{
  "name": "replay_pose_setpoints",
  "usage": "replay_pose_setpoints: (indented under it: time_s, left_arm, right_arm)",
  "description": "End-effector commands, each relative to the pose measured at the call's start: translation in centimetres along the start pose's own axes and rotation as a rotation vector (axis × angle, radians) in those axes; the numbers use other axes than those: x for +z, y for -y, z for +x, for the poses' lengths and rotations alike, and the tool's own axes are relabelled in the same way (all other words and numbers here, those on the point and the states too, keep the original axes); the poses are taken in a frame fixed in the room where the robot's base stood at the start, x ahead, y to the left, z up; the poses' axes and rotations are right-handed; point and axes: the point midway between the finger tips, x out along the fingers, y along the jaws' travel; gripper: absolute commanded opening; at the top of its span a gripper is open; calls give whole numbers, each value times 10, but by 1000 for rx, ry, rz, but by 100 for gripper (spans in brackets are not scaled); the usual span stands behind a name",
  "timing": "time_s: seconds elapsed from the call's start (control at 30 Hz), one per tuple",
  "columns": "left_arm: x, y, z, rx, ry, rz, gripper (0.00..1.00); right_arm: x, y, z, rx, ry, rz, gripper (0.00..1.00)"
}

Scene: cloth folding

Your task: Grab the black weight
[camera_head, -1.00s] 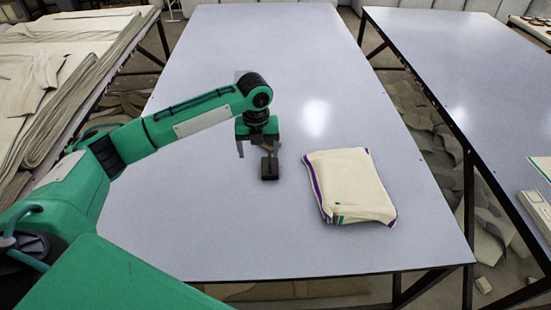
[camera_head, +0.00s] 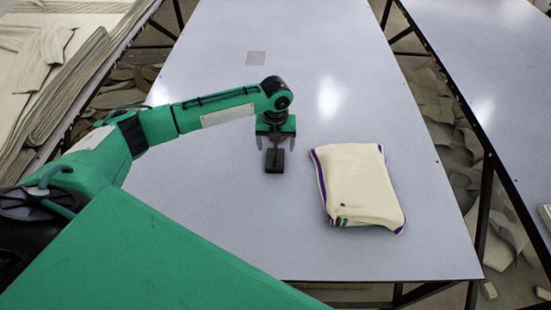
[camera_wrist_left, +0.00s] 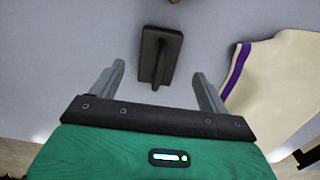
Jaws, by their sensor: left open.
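The black weight (camera_head: 274,160) sits on the grey table (camera_head: 220,220), left of the folded cloth. It has a dark base and an upright part. My left gripper (camera_head: 275,145) is open above and just behind it in the head view. In the left wrist view the weight (camera_wrist_left: 160,55) lies ahead of the gap between the two fingers of my left gripper (camera_wrist_left: 155,80), roughly centred, and the fingers appear apart from it. My right gripper does not show.
A folded cream cloth (camera_head: 358,185) with purple edges lies right of the weight; it also shows in the left wrist view (camera_wrist_left: 275,85). Cloth stacks (camera_head: 60,60) stand left. Much of the table is clear.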

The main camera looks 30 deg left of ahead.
Motion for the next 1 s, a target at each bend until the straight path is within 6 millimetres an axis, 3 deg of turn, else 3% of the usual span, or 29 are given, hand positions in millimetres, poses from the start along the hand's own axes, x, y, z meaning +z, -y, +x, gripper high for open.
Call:
replay_pose_setpoints:
  time_s: [0.2, 0.4, 0.7, 1.0]
  left_arm:
    - [-4, -1, 23, 3, -3, 1, 78]
    - [-5, -1, 49, 2, -1, 0, 78]
    - [-5, -1, 53, 1, 1, 1, 76]
    - [-5, -1, 53, 1, 1, 1, 17]
  right_arm:
    - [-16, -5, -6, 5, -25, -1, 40]
    - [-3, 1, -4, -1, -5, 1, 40]
    - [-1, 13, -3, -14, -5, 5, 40]
    - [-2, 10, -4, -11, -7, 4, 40]
